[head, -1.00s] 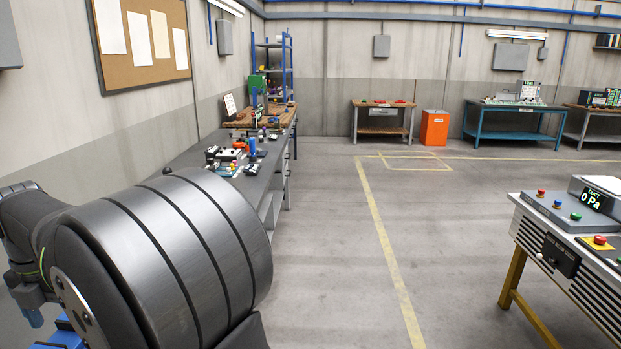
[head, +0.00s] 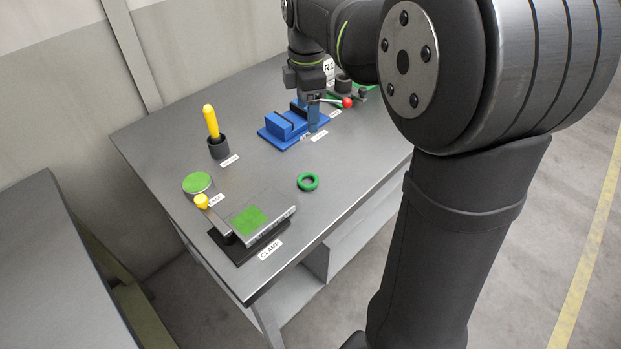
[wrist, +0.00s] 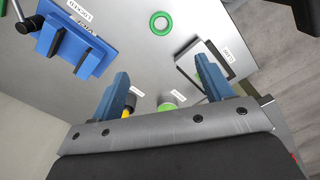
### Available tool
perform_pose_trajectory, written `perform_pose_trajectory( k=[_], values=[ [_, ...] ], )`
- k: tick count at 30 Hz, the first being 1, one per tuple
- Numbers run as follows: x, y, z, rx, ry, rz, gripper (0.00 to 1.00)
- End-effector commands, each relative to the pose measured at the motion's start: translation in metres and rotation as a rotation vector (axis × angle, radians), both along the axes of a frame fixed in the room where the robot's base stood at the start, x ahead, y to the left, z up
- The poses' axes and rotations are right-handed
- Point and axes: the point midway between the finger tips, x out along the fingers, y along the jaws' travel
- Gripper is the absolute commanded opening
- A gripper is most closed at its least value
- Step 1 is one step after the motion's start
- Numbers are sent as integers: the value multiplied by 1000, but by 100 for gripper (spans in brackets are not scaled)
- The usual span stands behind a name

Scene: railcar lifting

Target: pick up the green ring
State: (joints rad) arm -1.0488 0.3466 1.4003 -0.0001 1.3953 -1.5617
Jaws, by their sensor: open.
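The green ring (head: 309,189) lies flat on the grey bench top near its right edge, with clear bench around it. In the wrist view the green ring (wrist: 152,24) is at the top, beyond and roughly between my fingertips. My gripper (head: 313,124) is open and points down beside the blue vise, farther along the bench than the ring. In the wrist view both blue fingers of my gripper (wrist: 160,68) stand wide apart with no thing held between them. The far finger is partly hidden in the head view.
The blue vise (head: 280,126) with a red-knobbed lever stands close to my gripper. A black clamp (head: 240,253) with a green square sits nearer the bench's front corner.

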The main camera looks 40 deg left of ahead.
Motion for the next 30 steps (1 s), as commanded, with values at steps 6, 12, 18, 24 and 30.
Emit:
perform_pose_trajectory(
  k=[6, 12, 18, 24, 30],
  values=[
    [2, -1, -22, -1, 0, -420, 73],
    [2, -2, -32, 0, 0, -632, 73],
    [2, -2, -50, -2, 0, -672, 73],
    [2, -3, -93, -4, 1, -670, 73],
    [2, -3, -134, -4, 1, -669, 73]
  ],
)
